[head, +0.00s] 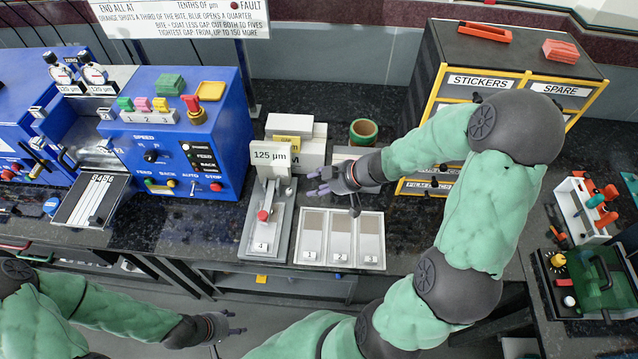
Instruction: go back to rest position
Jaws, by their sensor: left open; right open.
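My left gripper (229,326) is at the bottom of the head view, low in front of the bench and over the floor area. It is open, with nothing seen between its fingers. My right gripper (322,181) reaches from the right over the bench, with its fingers pointing left. It is open and looks empty. It is just above and behind the three-slot white tray (384,266) and right of the stand with the 125 µm sign (270,155). I cannot tell whether its fingers touch anything.
A blue machine (185,130) with buttons stands at the left on the dark bench (420,240). A green tape roll (364,130) and white boxes (290,140) lie behind my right gripper. A drawer cabinet (500,60) stands at the back right. A green device (600,285) sits at the right.

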